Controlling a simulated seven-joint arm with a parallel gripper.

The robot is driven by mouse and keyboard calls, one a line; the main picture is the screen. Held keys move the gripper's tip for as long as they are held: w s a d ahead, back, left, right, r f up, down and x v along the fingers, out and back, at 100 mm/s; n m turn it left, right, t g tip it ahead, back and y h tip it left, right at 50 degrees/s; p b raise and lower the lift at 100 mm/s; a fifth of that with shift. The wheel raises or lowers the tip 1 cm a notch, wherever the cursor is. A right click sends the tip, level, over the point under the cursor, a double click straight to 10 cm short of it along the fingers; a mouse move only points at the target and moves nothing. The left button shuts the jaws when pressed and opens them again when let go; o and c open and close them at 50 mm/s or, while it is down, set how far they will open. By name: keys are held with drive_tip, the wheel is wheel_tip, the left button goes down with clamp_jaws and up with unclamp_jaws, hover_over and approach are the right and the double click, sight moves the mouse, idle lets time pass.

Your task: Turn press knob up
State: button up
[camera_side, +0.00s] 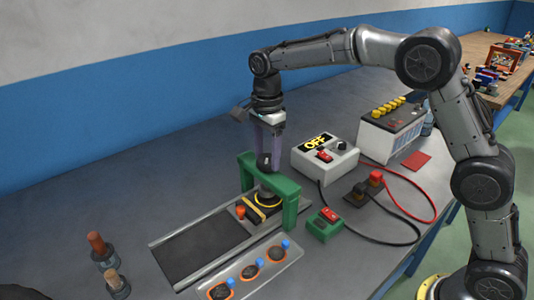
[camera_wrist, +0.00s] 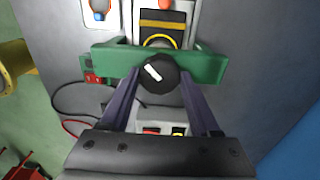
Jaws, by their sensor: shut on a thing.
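The press knob (camera_wrist: 159,73) is a round black knob with a white marker line, on top of the green press frame (camera_wrist: 105,62). The line runs diagonally in the wrist view. In the side view the knob (camera_side: 264,160) sits at the top of the green arch (camera_side: 290,188), partly hidden by the fingers. My gripper (camera_side: 267,164) points down from above, its two purple fingers closed on the knob's sides. In the wrist view my gripper (camera_wrist: 158,85) has the knob between its fingertips.
Under the arch is a block with a yellow ring (camera_side: 268,200). A tray of orange-ringed parts (camera_side: 250,271) lies in front. Right are a white OFF box (camera_side: 325,158), a green box with a red switch (camera_side: 324,224), a battery (camera_side: 392,128) and loose cables. Two pegs (camera_side: 97,243) stand left.

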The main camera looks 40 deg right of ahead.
drive_tip(key=shift+c, duration=1.3)
drive_tip(key=n, duration=0.4)
drive_tip(key=shift+n, duration=0.3)
drive_tip(key=n, duration=0.4)
drive_tip(key=shift+n, duration=0.3)
drive_tip(key=o, duration=1.4)
drive_tip(key=shift+c, duration=0.2)
